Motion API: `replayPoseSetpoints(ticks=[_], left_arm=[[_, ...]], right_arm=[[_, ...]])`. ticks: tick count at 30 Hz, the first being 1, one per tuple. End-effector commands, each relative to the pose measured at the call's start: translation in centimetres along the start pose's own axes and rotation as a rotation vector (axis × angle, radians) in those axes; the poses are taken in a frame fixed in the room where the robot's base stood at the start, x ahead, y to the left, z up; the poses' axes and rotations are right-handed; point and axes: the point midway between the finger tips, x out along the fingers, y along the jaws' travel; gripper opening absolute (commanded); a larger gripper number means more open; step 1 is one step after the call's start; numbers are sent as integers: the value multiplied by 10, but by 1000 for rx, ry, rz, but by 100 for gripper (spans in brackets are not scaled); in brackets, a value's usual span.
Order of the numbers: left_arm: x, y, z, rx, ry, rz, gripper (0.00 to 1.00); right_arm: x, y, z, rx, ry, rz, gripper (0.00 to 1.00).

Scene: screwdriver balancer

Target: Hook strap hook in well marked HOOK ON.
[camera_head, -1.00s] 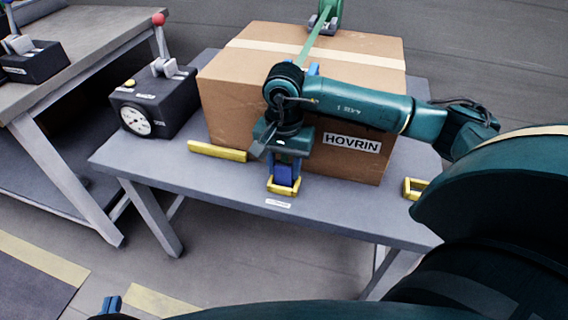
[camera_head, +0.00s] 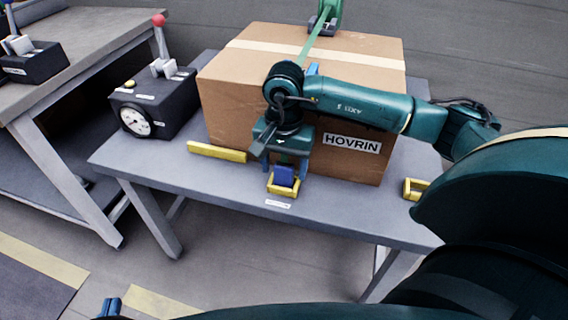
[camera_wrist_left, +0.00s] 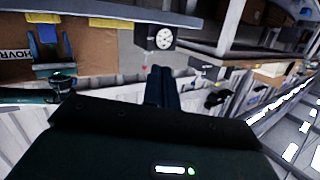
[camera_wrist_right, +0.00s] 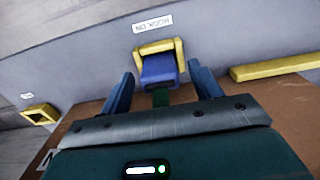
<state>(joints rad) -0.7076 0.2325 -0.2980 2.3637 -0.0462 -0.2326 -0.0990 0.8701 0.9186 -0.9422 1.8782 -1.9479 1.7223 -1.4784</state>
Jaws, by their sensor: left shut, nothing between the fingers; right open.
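The blue strap hook (camera_head: 284,176) sits in the yellow well (camera_head: 283,190) at the table's front edge. In the right wrist view the hook (camera_wrist_right: 158,69) lies inside the yellow frame (camera_wrist_right: 147,48), beside the upside-down HOOK ON label (camera_wrist_right: 152,23). How deep it is seated I cannot tell. The green strap (camera_wrist_right: 161,97) runs to it. My right gripper (camera_head: 284,164) is open, its blue fingers standing either side of the hook with gaps. My left gripper (camera_head: 108,306) is at the bottom left, away from the table; it is shut and empty in the left wrist view (camera_wrist_left: 162,84).
The HOVRIN carton (camera_head: 230,95) fills the middle of the grey table (camera_head: 130,165). A black gauge box (camera_head: 172,105) with a red-knobbed lever stands at left. A yellow bar (camera_head: 215,151) and another yellow bracket (camera_head: 414,189) lie along the front edge.

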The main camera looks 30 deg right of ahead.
Motion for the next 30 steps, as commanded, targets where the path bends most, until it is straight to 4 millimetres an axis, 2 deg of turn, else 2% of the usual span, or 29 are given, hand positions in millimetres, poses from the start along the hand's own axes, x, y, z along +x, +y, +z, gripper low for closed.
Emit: replayPoseSetpoints(ticks=[7, 11, 13, 21, 27, 30], left_arm=[[0, 0, -2, 6, 15, 0, 0], [1, 1, -13, 29, 83, -1, 0], [0, 0, -18, 27, 80, -2, 0], [-4, -2, -16, -9, -26, 1, 0], [-7, -3, -14, -28, -82, 7, 0], [-8, -3, -13, -33, -97, 9, 0]], right_arm=[[1, 0, 0, 0, -2, 1, 63], [1, 0, 0, 0, -2, 1, 63], [-14, -1, 0, 0, 1, -3, 63], [-81, -1, 0, 0, 2, -3, 63], [-116, 0, 0, -1, 1, -1, 63], [-126, 0, 0, 0, 0, -2, 63]])
